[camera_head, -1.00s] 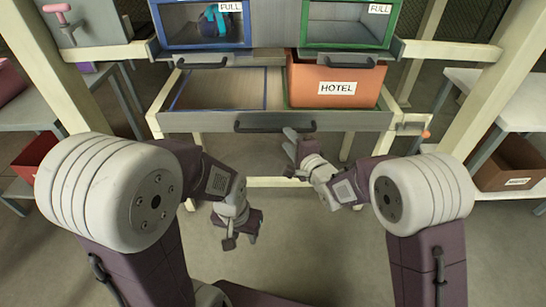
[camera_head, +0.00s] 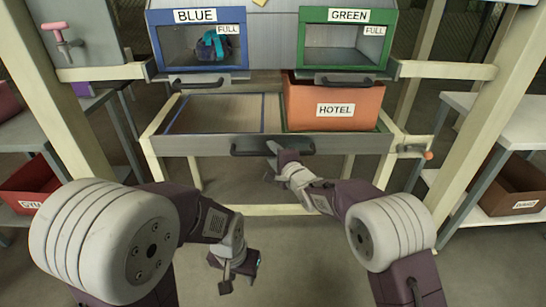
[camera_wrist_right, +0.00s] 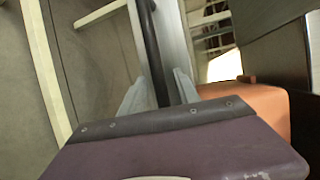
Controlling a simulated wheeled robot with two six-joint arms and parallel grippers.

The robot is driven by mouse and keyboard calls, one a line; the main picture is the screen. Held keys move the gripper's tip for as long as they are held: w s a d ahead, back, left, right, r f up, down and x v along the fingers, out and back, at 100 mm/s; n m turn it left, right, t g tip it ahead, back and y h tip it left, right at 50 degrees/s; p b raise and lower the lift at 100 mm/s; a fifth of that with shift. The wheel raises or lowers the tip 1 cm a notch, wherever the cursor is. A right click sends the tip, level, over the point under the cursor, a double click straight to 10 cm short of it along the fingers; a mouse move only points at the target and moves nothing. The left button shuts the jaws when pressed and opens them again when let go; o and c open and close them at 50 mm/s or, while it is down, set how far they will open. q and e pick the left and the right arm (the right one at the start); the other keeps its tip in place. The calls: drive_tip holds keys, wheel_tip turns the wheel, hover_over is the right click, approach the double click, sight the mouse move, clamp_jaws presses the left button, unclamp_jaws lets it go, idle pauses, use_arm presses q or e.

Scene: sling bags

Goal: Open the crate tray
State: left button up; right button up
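The crate tray (camera_head: 190,146) is a wide, shallow grey tray under the two booths, with a dark bar handle (camera_head: 247,152) on its front. An orange crate labelled HOTEL (camera_head: 335,108) sits in its right bay; the blue-outlined left bay is empty. In the right wrist view, the dark handle bar (camera_wrist_right: 150,40) runs between the open fingers (camera_wrist_right: 160,90). My left gripper (camera_head: 240,275) hangs low in front of the tray, apart from it, with its fingers spread and empty.
Above stand a blue booth (camera_head: 198,72) with a dark and teal bag inside and a green booth (camera_head: 345,72); both carry FULL signs. Side tables (camera_head: 500,120) stand left and right, with crates on their lower shelves. The floor before the tray is clear.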

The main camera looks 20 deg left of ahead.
clamp_jaws()
idle(1.4)
